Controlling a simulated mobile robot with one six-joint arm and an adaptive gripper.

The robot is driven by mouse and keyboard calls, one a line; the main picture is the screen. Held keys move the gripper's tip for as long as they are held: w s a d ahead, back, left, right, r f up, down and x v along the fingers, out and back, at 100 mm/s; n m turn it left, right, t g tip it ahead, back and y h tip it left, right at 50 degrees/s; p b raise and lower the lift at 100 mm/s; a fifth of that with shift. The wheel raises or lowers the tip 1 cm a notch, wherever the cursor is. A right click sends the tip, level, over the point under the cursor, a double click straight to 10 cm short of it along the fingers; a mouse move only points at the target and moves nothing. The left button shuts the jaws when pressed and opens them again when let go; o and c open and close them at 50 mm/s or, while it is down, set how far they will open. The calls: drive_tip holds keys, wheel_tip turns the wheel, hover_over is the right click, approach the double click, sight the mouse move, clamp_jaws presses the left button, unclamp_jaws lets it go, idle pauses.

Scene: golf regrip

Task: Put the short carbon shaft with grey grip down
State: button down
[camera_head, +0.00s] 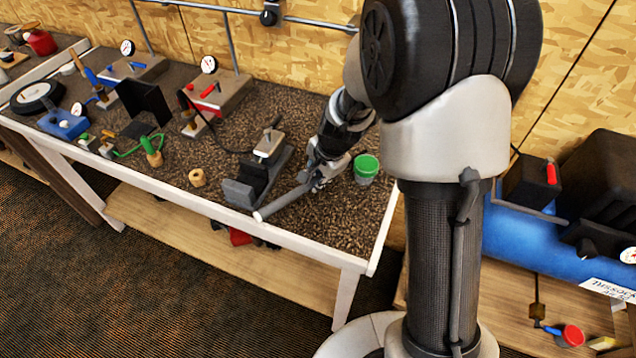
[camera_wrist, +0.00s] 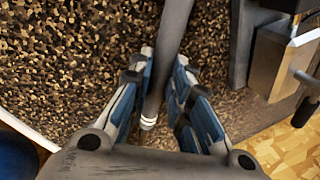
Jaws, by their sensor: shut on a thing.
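The short shaft with the grey grip (camera_head: 284,202) is in my gripper (camera_head: 322,172), just right of the bench vise. Its grey grip points toward the bench's front edge, with the pale round end near that edge. In the wrist view the grey grip (camera_wrist: 174,40) runs between the two blue-sided fingers of my gripper (camera_wrist: 160,85), and a white-banded end shows between them. My gripper is shut on it. The shaft lies low over the speckled bench top (camera_head: 340,225); I cannot tell whether it touches.
The vise (camera_head: 262,178) stands close left of the shaft; its metal side also shows in the wrist view (camera_wrist: 275,60). A green-topped cup (camera_head: 366,168) stands right of my gripper. A tan roll (camera_head: 197,177) sits left of the vise. The bench's front right corner is clear.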

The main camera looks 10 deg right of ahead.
drive_tip(key=shift+f, duration=0.55)
drive_tip(key=shift+f, duration=0.15)
drive_tip(key=c, duration=1.8)
unclamp_jaws()
drive_tip(key=shift+o, duration=0.2)
